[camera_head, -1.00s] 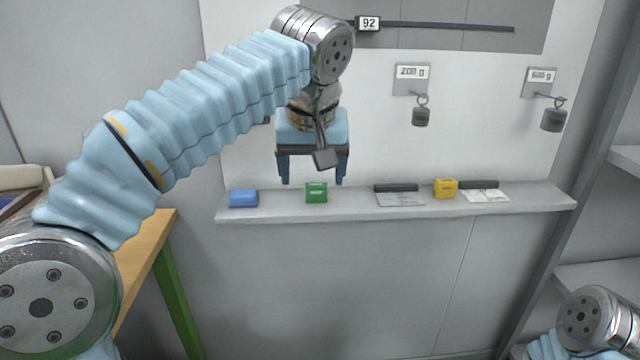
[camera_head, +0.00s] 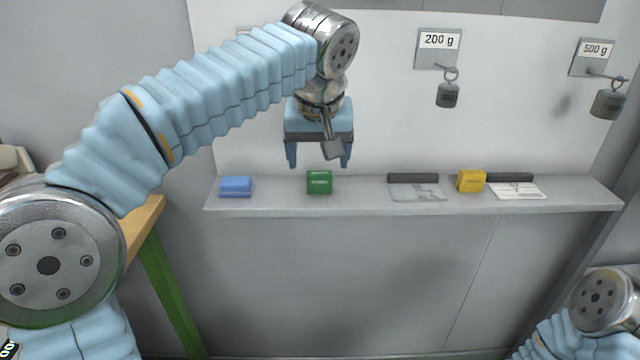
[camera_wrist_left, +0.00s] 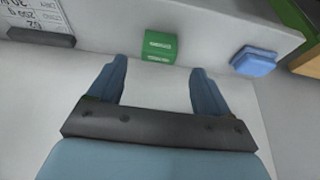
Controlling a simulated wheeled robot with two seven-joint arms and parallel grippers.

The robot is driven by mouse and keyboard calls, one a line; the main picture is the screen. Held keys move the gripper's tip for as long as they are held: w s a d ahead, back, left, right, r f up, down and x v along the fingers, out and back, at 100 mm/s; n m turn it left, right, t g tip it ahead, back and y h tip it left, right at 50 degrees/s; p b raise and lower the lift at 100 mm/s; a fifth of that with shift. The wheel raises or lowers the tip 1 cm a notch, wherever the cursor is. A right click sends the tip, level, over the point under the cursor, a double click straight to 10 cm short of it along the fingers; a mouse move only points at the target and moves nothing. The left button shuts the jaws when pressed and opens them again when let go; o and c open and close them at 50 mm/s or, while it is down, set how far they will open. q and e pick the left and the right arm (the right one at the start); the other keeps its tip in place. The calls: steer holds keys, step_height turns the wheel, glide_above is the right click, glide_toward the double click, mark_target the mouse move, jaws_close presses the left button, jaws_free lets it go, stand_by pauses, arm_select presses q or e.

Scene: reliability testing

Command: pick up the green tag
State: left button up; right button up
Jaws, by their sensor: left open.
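The green tag (camera_head: 319,182) is a small block with pale lettering, on the grey wall shelf between a blue and a yellow block. My left gripper (camera_head: 318,164) is open and empty, fingers pointing down, just above the tag in the head view. In the left wrist view the green tag (camera_wrist_left: 160,46) shows beyond the open fingertips (camera_wrist_left: 160,66), roughly centred between them and not touched. Of my right arm only a part shows at the lower right; its gripper is out of view.
The shelf (camera_head: 270,205) also bears a blue block (camera_head: 236,187), a yellow block (camera_head: 471,181), dark bars and printed cards. Hanging weights (camera_head: 447,94) (camera_head: 607,104) are on the wall above. A wooden table edge with a green leg (camera_head: 170,290) stands at the left.

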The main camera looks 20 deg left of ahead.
mark_target(320, 172)
arm_select(q)
steer(key=x, duration=0.5)
steer(key=shift+d+f, duration=0.1)
steer(key=shift+f, duration=0.1)
steer(key=c, duration=1)
steer(key=shift+r, duration=0.15)
steer(key=shift+c, duration=0.2)
